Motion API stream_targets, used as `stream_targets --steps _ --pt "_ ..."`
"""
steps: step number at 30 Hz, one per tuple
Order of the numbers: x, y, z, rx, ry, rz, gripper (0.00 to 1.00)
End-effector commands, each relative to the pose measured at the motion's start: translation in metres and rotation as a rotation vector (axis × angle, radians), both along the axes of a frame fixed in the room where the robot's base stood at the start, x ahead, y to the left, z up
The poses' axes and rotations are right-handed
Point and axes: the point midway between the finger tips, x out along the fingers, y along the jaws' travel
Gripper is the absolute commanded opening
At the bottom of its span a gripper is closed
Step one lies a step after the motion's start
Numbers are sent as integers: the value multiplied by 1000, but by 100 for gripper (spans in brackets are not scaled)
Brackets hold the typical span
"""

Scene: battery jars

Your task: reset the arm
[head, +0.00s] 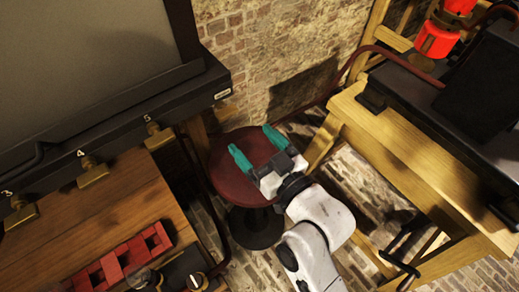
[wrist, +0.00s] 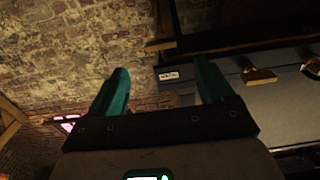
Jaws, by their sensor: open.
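My gripper (head: 256,144) is at the end of my white arm, over a round dark red stool (head: 223,178) in the head view. Its two teal fingers are spread apart with nothing between them. In the wrist view my gripper (wrist: 160,90) shows the same open fingers, with a brick wall and the edge of a dark panel beyond them. I cannot tell the exact height of the gripper above the stool.
A wooden bench (head: 110,215) with a red slotted rack (head: 120,262) stands at left, under a dark panel with brass fittings (head: 93,172). A wooden table (head: 420,160) stands at right. Red lantern-like objects (head: 435,40) are at upper right. A brick wall (head: 275,45) is behind.

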Motion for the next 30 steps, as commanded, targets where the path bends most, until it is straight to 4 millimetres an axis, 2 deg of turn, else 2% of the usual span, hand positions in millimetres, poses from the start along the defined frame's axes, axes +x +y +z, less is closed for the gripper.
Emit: stream_targets --steps 6,24,26,29,30 --pt "-12 -8 0 1 -1 1 81" --pt "-13 -8 1 1 -1 1 81" --pt "-13 -15 -7 -20 30 -6 81" --pt "-18 -37 -34 -88 141 -32 81" --pt "-22 -50 -49 -123 206 -49 81"
